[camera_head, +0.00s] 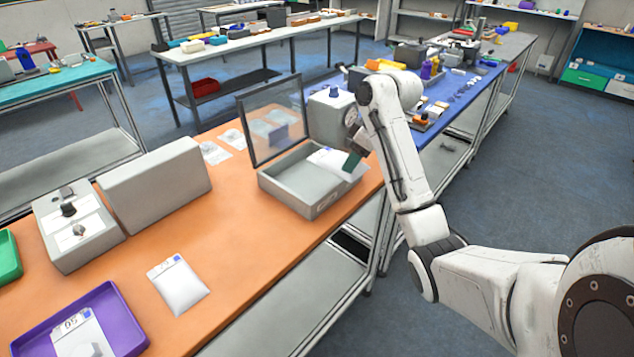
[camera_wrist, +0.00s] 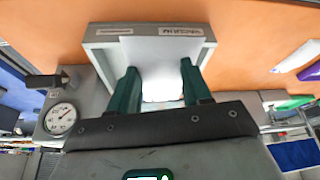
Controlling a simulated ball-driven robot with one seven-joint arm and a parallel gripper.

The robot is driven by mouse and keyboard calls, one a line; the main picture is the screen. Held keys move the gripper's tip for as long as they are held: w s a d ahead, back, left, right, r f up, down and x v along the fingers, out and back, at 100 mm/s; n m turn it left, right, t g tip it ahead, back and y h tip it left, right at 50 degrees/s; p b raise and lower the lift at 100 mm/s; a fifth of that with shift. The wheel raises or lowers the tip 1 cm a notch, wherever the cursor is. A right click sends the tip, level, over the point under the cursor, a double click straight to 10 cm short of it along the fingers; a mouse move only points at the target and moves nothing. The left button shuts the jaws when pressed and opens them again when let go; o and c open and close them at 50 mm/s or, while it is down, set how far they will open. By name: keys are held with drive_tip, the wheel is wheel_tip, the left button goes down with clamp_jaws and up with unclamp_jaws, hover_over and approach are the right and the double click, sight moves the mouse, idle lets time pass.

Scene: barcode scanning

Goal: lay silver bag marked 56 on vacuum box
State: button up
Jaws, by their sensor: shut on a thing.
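The grey vacuum box (camera_head: 292,200) stands on the orange bench with its clear lid (camera_head: 271,120) raised. In the wrist view the vacuum box (camera_wrist: 95,52) lies beyond my fingers. My gripper (camera_head: 353,161) is over the box's right side, shut on a pale silver bag (camera_head: 325,158). In the wrist view the bag (camera_wrist: 160,52) sits between the green fingers of my gripper (camera_wrist: 158,78), over the box opening. Its number cannot be read. I cannot tell whether it touches the box floor.
A purple tray (camera_head: 122,325) at front left holds a marked bag (camera_head: 85,335); its number seems upside down. Another pale bag (camera_head: 178,286) lies on the bench. A grey unit with knobs (camera_head: 77,230) stands at left. A gauge (camera_wrist: 60,118) is beside the box.

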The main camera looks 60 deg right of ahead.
sight(335, 159)
drive_tip(key=w+f+b, duration=0.1)
drive_tip(key=w, duration=0.1)
drive_tip(key=w+d+f+b, duration=0.1)
drive_tip(key=w+b, duration=0.1)
drive_tip(key=w+d+f+b, duration=0.1)
drive_tip(key=w, duration=0.1)
drive_tip(key=shift+w+f, duration=0.2)
drive_tip(key=shift+f, duration=0.05)
drive_tip(key=w+f, duration=0.1)
drive_tip(key=f, duration=0.1)
drive_tip(key=w+d+f, duration=0.1)
drive_tip(key=w+f, duration=0.1)
drive_tip(key=shift+w+f, duration=0.1)
drive_tip(key=shift+w, duration=0.05)
drive_tip(key=shift+w+f, duration=0.15)
drive_tip(key=shift+f, duration=0.05)
drive_tip(key=shift+w+d+f+p, duration=0.15)
drive_tip(key=shift+f+p, duration=0.3)
drive_tip(key=shift+f, duration=1.3)
drive_tip(key=shift+f, duration=0.15)
drive_tip(key=o, duration=1.3)
drive_tip(key=v, duration=1.2)
drive_tip(key=shift+b, duration=0.3)
